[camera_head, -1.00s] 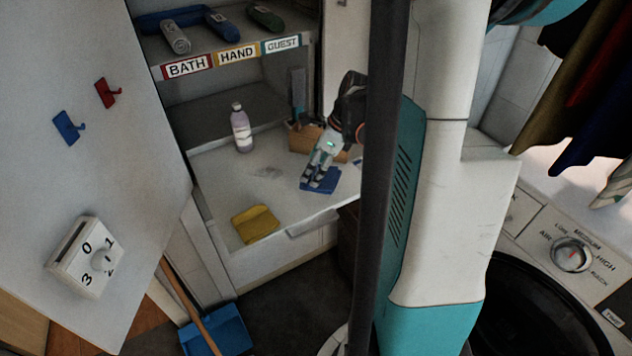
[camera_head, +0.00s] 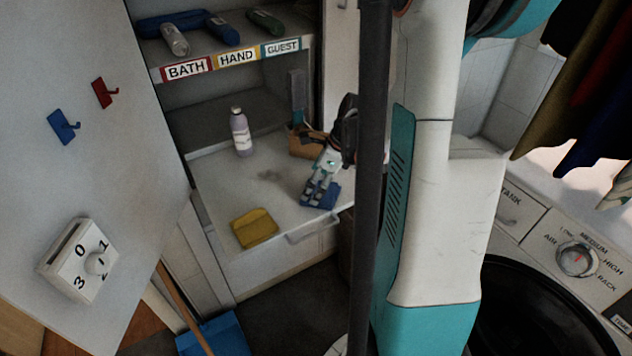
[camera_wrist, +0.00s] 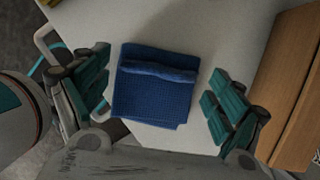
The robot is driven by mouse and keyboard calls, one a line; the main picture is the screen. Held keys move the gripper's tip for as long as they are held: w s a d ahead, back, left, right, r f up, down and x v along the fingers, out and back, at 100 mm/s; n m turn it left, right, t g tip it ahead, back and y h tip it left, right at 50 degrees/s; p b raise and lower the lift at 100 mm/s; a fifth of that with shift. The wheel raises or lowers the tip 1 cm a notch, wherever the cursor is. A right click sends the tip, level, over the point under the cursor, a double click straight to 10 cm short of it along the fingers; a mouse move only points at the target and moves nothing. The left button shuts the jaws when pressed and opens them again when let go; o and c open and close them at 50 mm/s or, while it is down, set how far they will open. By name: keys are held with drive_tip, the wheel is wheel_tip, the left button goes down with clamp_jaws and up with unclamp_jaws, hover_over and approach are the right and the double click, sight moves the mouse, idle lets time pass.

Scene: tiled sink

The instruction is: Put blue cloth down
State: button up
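The blue cloth (camera_head: 328,199) lies folded on the white pull-out shelf (camera_head: 272,188), near its front right part. In the wrist view the blue cloth (camera_wrist: 154,84) lies flat between my gripper's two fingers, with a folded ridge along one side. My gripper (camera_head: 318,196) is over the cloth in the head view and hides part of it. In the wrist view my gripper (camera_wrist: 158,92) is open, with a gap between each finger and the cloth. How high the fingertips are above the shelf is hard to tell.
A yellow cloth (camera_head: 254,228) lies at the shelf's front left. A bottle (camera_head: 240,132) stands behind, and a brown box (camera_head: 303,143) stands beside my gripper. Rolled towels (camera_head: 222,29) lie on the upper shelf. The open door (camera_head: 90,170) is at left; a washing machine (camera_head: 545,270) is at right.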

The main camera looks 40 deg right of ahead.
sight(332, 193)
drive_tip(key=shift+r, duration=0.1)
drive_tip(key=p+v, duration=0.4)
drive_tip(key=v, duration=0.8)
idle(0.4)
